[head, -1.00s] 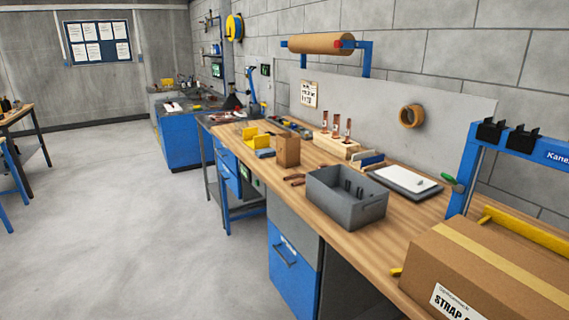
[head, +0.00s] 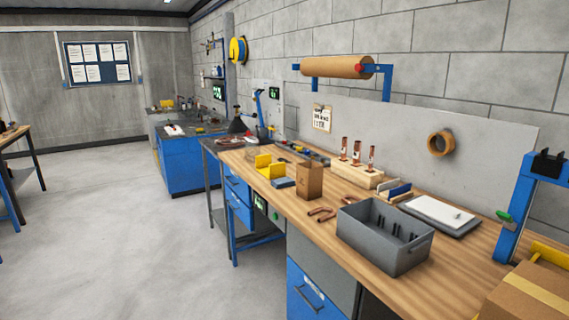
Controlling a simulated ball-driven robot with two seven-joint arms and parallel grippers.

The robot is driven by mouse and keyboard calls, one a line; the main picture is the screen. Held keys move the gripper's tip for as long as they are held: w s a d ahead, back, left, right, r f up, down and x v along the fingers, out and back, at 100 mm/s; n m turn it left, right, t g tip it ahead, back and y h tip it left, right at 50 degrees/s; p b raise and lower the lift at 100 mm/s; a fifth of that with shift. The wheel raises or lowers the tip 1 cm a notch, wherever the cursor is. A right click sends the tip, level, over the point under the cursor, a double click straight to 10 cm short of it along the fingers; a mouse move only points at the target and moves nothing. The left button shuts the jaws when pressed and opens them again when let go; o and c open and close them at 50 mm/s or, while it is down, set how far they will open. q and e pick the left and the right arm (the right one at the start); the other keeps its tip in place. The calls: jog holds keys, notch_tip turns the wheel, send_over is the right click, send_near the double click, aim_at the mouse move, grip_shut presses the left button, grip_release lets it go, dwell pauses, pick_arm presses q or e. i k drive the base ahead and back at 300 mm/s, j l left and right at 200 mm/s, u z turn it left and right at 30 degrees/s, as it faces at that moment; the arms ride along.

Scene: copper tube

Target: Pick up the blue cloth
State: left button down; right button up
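A small flat blue-grey piece (head: 282,183) lies on the wooden workbench (head: 325,240), left of a small open brown box (head: 309,181) and in front of a yellow holder (head: 269,167). It looks like the folded blue cloth, but it is too small to be sure. Neither of my grippers is in view.
A grey bin (head: 384,236), copper pieces (head: 321,213), a wooden block with copper tubes (head: 357,174) and a clipboard (head: 438,213) are on the bench. A large carton (head: 530,300) is at the lower right. The floor (head: 120,235) to the left is clear.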

aim_at(287, 181)
jog(key=i+j+z, duration=0.1)
jog(key=i+j, duration=0.3)
jog(key=i+j+z, duration=0.15)
jog(key=i+j, duration=0.2)
jog(key=i+j+z, duration=0.1)
jog(key=i+j, duration=0.25)
jog(key=j, duration=0.25)
